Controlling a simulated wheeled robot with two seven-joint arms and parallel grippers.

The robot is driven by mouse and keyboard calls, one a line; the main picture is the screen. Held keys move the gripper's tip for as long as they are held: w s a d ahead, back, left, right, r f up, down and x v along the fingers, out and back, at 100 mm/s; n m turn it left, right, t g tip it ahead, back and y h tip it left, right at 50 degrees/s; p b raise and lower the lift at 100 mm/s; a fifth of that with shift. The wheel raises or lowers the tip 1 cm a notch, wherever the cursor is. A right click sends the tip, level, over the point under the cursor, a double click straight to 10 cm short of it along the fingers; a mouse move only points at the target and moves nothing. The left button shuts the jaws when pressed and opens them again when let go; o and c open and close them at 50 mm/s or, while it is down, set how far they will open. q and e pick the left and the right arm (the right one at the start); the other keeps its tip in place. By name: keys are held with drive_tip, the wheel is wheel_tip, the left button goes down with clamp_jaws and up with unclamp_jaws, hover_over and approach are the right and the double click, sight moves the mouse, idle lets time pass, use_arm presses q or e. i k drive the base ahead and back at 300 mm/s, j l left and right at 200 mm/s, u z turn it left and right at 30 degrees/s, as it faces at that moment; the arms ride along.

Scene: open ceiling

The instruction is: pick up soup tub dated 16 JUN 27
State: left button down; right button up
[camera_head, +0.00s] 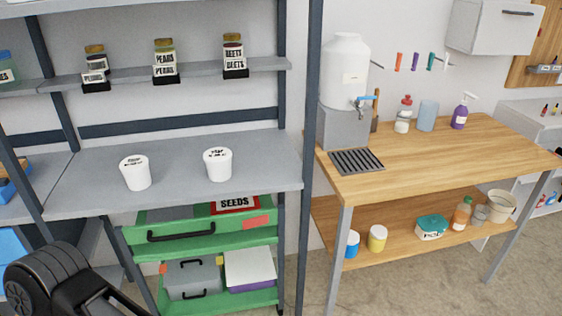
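Two white tubs with dark print stand upright on the grey shelf board (90,197). The left tub (138,177) is nearer the front edge. The right tub (218,168) stands a little farther back, with a clear gap between them. The print on both is too small to read, so I cannot tell which one bears 16 JUN 27. A black part of my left arm shows at the bottom left, below and in front of the shelf; its fingertips are not in view. My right gripper is not in view.
Jars labelled pears (165,62) and beets (234,58) stand on a narrow upper shelf. A dark upright post (312,150) stands right of the tubs. Green drawers (195,240) are below. A wooden bench (450,150) with a white dispenser (346,70) is at right.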

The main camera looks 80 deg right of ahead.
sight(218, 160)
drive_tip(key=k+z, duration=0.1)
drive_tip(key=z, duration=2.3)
drive_tip(key=i+l+z, duration=0.1)
drive_tip(key=i+z, duration=0.55)
drive_tip(key=i+l, duration=0.05)
